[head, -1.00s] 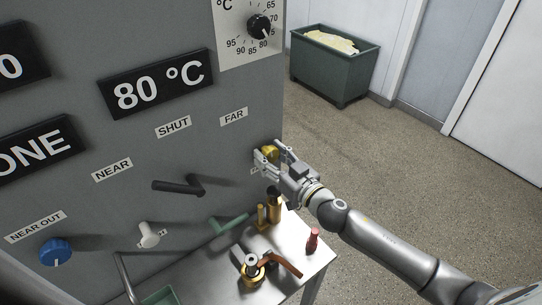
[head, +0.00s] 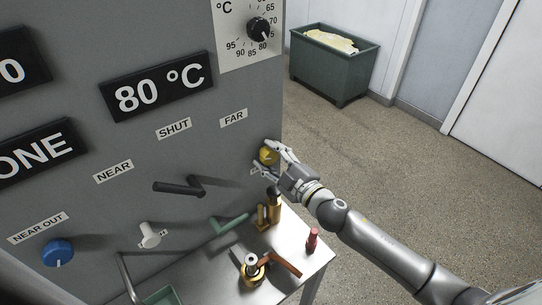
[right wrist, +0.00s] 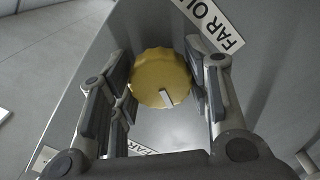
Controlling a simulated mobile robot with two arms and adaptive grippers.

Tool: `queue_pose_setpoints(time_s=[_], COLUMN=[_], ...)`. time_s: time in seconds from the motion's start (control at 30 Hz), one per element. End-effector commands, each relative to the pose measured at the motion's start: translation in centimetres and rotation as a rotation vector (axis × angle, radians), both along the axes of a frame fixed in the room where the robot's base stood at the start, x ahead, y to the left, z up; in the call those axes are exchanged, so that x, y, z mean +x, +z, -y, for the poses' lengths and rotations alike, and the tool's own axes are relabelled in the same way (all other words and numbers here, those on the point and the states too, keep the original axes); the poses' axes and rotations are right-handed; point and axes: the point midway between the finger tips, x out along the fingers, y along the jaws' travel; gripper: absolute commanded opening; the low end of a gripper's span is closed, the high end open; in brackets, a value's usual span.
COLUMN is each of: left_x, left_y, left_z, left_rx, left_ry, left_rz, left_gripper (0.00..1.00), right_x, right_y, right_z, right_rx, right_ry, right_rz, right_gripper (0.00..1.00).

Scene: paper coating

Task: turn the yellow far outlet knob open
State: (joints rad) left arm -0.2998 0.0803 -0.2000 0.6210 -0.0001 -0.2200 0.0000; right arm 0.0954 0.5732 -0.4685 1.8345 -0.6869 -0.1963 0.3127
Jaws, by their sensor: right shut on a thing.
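The yellow far outlet knob (head: 267,157) sits on the grey panel near its right edge, below the FAR label. My right gripper (head: 270,159) is around it, one finger above and one below in the head view. In the right wrist view the round yellow knob (right wrist: 158,72) lies between the two fingers, with its pale pointer mark toward the lower right. The gripper is shut on the knob. A FAR OUT label (right wrist: 212,24), partly cut off, is beside it. My left gripper is not in view.
A steel table (head: 215,278) below holds brass fittings (head: 268,212), a red bottle (head: 312,240) and an orange-handled valve (head: 254,270). A black lever (head: 178,187), white knob (head: 149,235) and blue knob (head: 57,252) are on the panel.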

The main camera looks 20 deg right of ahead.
Motion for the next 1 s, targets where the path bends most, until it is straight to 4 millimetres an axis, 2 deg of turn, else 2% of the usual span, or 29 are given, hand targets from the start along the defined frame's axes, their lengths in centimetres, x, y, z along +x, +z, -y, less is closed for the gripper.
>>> queue_pose_setpoints(time_s=[1.0], left_x=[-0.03], left_y=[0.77], left_z=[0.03], left_rx=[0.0], left_ry=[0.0], left_rz=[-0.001], left_gripper=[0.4], right_x=[-0.02], right_y=[0.08], right_z=[-0.01], right_rx=[-0.911], right_ry=[0.002], right_rz=[0.33], right_gripper=[0.21])
